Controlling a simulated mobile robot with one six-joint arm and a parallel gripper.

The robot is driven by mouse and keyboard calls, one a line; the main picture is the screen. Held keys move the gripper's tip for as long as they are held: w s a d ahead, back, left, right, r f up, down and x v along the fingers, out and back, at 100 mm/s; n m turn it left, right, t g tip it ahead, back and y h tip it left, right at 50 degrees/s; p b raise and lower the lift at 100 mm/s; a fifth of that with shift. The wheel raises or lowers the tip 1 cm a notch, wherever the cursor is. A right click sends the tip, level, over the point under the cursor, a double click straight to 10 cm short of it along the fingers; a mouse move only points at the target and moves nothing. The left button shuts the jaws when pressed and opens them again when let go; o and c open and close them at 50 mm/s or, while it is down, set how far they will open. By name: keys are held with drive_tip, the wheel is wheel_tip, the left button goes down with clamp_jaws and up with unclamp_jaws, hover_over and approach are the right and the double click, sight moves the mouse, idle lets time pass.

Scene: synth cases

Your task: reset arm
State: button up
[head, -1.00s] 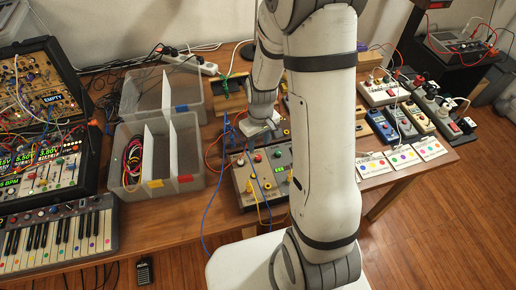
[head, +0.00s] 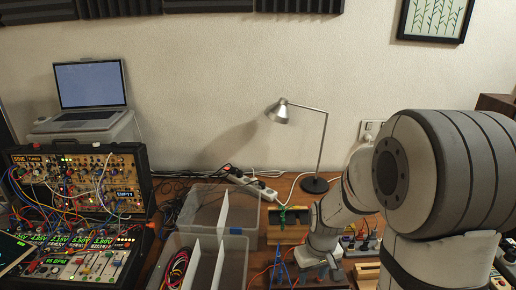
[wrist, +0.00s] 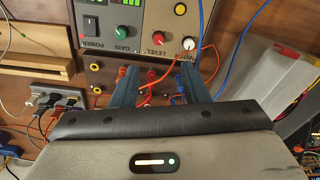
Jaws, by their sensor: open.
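My gripper (wrist: 158,84) is open in the wrist view, its two blue-grey fingers apart with no object held between them.
Clear plastic bins (head: 242,222) stand left of my wrist. A desk lamp (head: 322,150) and a power strip (head: 250,184) are behind it. A synth case (head: 75,163) and a laptop (head: 90,84) are at left. A power strip (wrist: 58,99) with plugs shows in the wrist view.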

drive_tip(key=s+r+m+t, duration=0.2)
drive_tip(key=s+r+m, duration=0.1)
drive_tip(key=s+r, duration=1)
wheel_tip(320, 180, up, 2)
drive_tip(key=shift+r+t, duration=0.25)
drive_tip(key=shift+t, duration=0.05)
idle(1.4)
